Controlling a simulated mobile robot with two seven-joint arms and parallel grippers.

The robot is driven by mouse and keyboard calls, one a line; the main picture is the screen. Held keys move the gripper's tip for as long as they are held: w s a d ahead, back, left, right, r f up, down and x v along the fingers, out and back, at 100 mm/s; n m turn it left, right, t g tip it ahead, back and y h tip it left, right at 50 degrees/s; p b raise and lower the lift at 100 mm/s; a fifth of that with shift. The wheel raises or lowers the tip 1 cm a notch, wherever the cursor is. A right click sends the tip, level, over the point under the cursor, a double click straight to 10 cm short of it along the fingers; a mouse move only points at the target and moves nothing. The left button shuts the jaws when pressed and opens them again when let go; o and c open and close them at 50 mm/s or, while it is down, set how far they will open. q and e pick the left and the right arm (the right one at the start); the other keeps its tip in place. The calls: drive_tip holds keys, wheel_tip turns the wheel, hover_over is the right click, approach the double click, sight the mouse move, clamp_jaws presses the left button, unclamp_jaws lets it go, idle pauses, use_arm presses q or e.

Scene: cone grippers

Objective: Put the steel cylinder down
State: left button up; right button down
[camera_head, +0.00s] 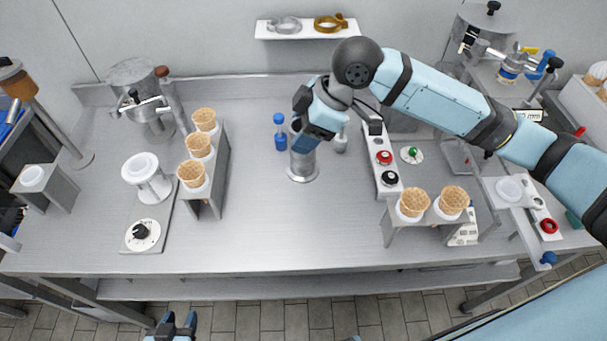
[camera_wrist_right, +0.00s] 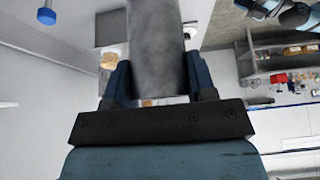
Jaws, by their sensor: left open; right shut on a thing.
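The steel cylinder (camera_head: 302,162) is upright over the middle of the steel table (camera_head: 270,235), with a wider round foot at its lower end. I cannot tell whether the foot touches the table or hangs just above it. My right gripper (camera_head: 303,138) is shut on the cylinder's upper part and hides its top. In the right wrist view the grey cylinder (camera_wrist_right: 157,45) stands between the two blue fingers of my right gripper (camera_wrist_right: 158,82). My left gripper (camera_head: 172,324) is open and empty at the bottom edge of the head view, in front of the table.
A blue-capped bottle (camera_head: 280,132) stands close left of the cylinder, and a pale bottle (camera_head: 341,142) close right. A stand with several waffle cones (camera_head: 199,146) is further left. A button panel (camera_head: 387,158) and a two-cone stand (camera_head: 413,204) are right. The table's front middle is clear.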

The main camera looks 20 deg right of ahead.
wheel_tip(320, 180, down, 16)
drive_tip(key=shift+r, duration=0.15)
idle(0.3)
drive_tip(key=shift+p, duration=0.3)
drive_tip(key=shift+c, duration=2.3)
unclamp_jaws()
drive_tip(key=v, duration=1.2)
drive_tip(key=shift+b, duration=0.3)
